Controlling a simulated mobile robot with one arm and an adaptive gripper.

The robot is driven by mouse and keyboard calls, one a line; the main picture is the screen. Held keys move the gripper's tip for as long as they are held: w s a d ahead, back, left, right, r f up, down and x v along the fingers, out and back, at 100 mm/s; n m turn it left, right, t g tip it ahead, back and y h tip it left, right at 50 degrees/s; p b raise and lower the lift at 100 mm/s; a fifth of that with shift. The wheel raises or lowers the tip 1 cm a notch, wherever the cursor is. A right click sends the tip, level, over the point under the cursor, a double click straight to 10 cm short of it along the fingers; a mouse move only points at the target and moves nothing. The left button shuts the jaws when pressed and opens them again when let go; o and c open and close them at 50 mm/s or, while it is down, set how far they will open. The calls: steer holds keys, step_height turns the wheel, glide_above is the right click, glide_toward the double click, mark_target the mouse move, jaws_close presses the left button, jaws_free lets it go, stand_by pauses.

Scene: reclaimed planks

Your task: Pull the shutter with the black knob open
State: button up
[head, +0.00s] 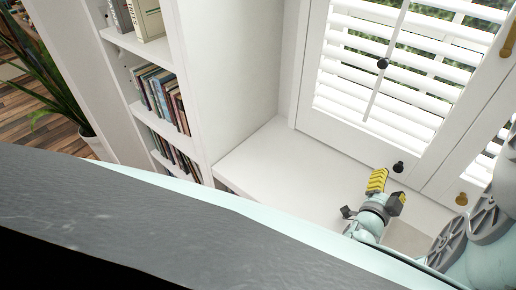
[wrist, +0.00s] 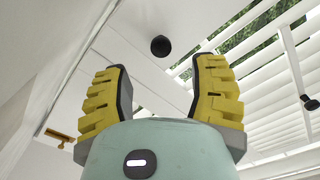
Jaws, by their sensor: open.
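The white louvered shutter (head: 345,135) stands shut in the window frame. Its black knob (head: 398,167) sits low on its frame, near the right edge. In the wrist view the black knob (wrist: 160,46) shows just beyond the fingertips, roughly midway between them, and nothing touches it. My gripper (head: 386,186) is open and empty, just below the knob in the head view. In the wrist view its two yellow ridged fingers (wrist: 160,72) are spread wide apart.
A second black knob (head: 383,63) is on the shutter's tilt rod. The neighbouring right panel carries a brass knob (head: 462,199) and a brass handle (head: 508,37). A white sill (head: 285,165) lies below, largely bare. A bookshelf (head: 160,120) and a plant (head: 55,85) stand left.

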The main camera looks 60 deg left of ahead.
mark_target(398, 170)
steer(key=x, duration=0.5)
steer(key=shift+r, duration=0.1)
steer(key=shift+x, duration=0.95)
jaws_close()
